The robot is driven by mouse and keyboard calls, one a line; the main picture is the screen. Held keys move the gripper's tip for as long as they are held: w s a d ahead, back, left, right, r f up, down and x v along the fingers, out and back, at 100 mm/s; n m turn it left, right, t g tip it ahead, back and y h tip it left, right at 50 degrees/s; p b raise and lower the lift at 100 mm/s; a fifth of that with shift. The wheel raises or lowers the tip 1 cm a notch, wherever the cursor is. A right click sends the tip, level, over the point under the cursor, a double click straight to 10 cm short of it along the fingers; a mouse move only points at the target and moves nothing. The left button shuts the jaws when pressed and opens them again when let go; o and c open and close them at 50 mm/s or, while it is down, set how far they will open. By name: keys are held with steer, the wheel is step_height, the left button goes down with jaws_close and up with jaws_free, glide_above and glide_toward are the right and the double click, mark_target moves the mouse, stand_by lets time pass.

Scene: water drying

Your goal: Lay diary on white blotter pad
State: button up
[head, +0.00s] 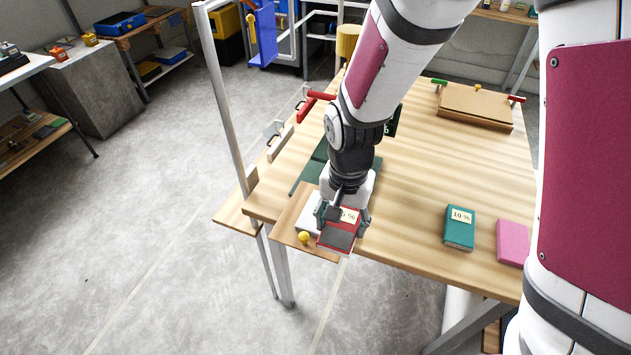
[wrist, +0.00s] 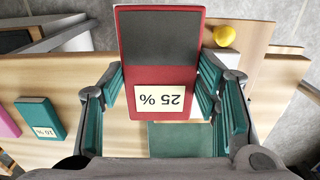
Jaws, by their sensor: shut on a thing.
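The diary (head: 341,239) is a red book with a dark grey panel and a "25 %" label; in the wrist view its cover (wrist: 160,75) faces the camera. My gripper (head: 342,216) is shut on it, with teal-padded fingers on both sides. The white blotter pad (head: 307,219) shows as a white patch beside and partly behind the diary, on a wooden board at the table's front left corner. My gripper and the diary hide much of it. I cannot tell whether the diary touches the pad.
A yellow knob (head: 304,237) stands on the wooden board (head: 287,222) near the diary. A dark green mat (head: 306,178) lies behind. A teal "10 %" book (head: 460,228) and a pink book (head: 512,243) lie right. A metal post (head: 228,95) rises at left. The table's middle is clear.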

steer(key=w+a, duration=0.1)
steer(key=w, duration=0.1)
steer(key=w+a, duration=0.2)
steer(key=w, duration=0.1)
steer(key=w+a+f, duration=0.1)
steer(key=w, duration=0.1)
steer(key=shift+w+a, duration=0.35)
steer(key=shift+w, duration=0.05)
steer(key=shift+w+a+f, duration=0.15)
steer(key=shift+w, duration=0.05)
steer(key=shift+f, duration=1.55)
steer(key=shift+f, duration=0.15)
steer(key=o, duration=1.2)
